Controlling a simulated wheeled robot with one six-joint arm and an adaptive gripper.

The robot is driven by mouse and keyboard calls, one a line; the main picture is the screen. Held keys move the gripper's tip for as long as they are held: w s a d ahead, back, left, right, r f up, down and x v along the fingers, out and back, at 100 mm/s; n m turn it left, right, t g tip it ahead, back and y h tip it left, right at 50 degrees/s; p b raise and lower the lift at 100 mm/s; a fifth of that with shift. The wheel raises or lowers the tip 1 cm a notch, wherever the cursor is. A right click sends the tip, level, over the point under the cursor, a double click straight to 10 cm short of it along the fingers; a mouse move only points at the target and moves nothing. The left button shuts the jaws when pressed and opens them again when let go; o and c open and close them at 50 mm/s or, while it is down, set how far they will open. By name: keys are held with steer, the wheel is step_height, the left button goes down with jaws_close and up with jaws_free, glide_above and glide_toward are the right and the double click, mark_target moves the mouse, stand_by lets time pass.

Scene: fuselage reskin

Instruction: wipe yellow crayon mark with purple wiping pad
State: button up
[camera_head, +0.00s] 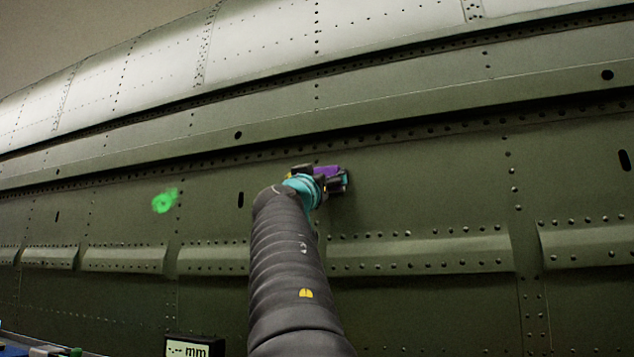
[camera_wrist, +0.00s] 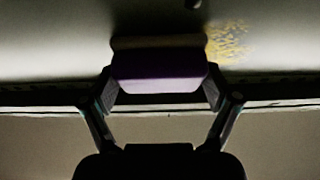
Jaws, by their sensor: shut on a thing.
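The purple wiping pad (camera_wrist: 158,72) is held between the two fingers of my gripper (camera_wrist: 160,85) in the wrist view. Its tan edge lies at or very close to the green panel; exact contact is hard to tell. A speckled yellow crayon mark (camera_wrist: 227,43) shows on the panel just right of the pad. Part of the mark may be hidden behind the pad. In the head view my gripper (camera_head: 325,182) is up at the panel, with the purple pad (camera_head: 326,171) showing at its tip. My arm hides the area below it.
A green crayon mark (camera_head: 165,201) is on the panel (camera_head: 420,200) left of my arm. Raised riveted stiffeners (camera_head: 420,252) run below the pad, and a ledge (camera_head: 420,105) runs above. A display reading mm (camera_head: 190,348) stands at the bottom left.

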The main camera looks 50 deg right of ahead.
steer(key=shift+w, duration=0.15)
steer(key=w+a+p, duration=0.1)
steer(key=w+a, duration=0.3)
steer(key=w, duration=0.5)
steer(key=shift+w, duration=0.35)
stand_by(0.7)
steer(key=shift+s+d+b, duration=0.55)
steer(key=shift+s+d, duration=0.15)
steer(key=shift+s, duration=0.95)
steer(key=shift+s+d+b, duration=0.55)
steer(key=shift+s+d, duration=0.1)
steer(key=shift+s, duration=1)
steer(key=shift+s+d+b, duration=0.55)
steer(key=shift+s+d, duration=0.15)
steer(key=shift+s, duration=0.95)
steer(key=shift+w, duration=0.15)
